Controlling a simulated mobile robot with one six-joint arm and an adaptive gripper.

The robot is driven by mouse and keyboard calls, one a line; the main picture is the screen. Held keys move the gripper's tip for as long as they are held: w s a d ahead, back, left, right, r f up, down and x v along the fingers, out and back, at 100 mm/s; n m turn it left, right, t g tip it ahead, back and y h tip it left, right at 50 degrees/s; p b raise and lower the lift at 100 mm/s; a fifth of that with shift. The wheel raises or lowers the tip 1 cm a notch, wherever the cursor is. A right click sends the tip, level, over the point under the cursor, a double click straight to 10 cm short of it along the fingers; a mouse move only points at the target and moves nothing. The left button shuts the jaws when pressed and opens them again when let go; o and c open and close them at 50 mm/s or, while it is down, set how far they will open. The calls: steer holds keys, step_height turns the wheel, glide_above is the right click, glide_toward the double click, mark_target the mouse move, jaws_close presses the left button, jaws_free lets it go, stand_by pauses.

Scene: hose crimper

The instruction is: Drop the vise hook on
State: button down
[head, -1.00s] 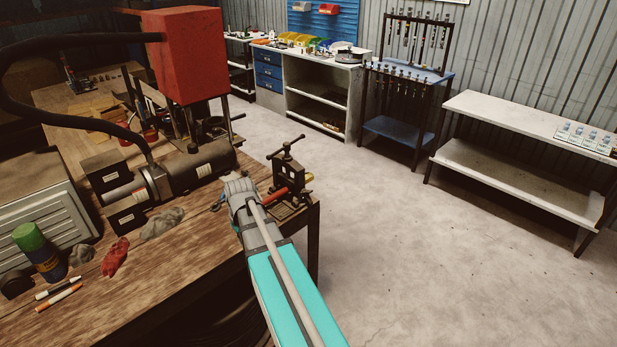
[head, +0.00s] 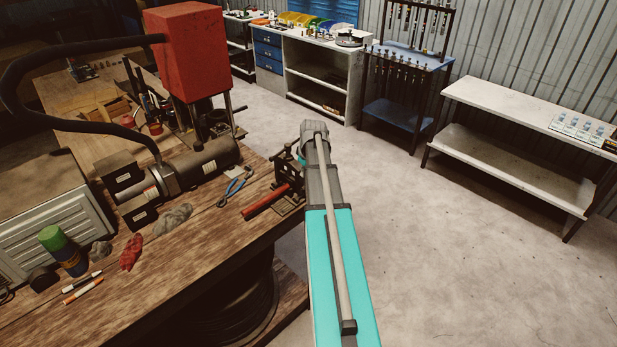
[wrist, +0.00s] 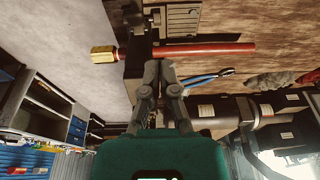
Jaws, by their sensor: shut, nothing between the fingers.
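The vise's base plate (wrist: 183,20) and dark frame (wrist: 133,75) also show there. My gripper (wrist: 159,67) is shut and empty, its fingertips over the vise frame beside the hose. I cannot tell whether it touches the vise. The vise hook cannot be made out clearly.
Blue-handled pliers (head: 236,187) lie left of the vise. A motor unit (head: 190,170), rags (head: 173,218) and a red press (head: 188,55) stand or lie on the wooden table (head: 215,255). The floor (head: 450,260) to the right is clear.

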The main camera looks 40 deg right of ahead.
steer(key=shift+s+d+r+p, duration=0.15)
steer(key=shift+d+r, duration=0.1)
steer(key=shift+d, duration=0.35)
steer(key=shift+s+d+r+p, duration=0.1)
steer(key=shift+d+r, duration=0.15)
steer(key=shift+d, duration=0.3)
steer(key=shift+s+d+r+p, duration=0.15)
steer(key=shift+d+r, duration=0.1)
steer(key=shift+d, duration=0.35)
steer(key=shift+w+f, duration=0.1)
steer(key=shift+f, duration=0.05)
steer(key=b+x, duration=0.9)
steer(key=shift+w+f+b, duration=0.15)
steer(key=shift+f+b, duration=0.2)
steer(key=shift+a+f+t, duration=0.1)
steer(key=shift+a+t, duration=0.1)
steer(key=shift+t, duration=0.1)
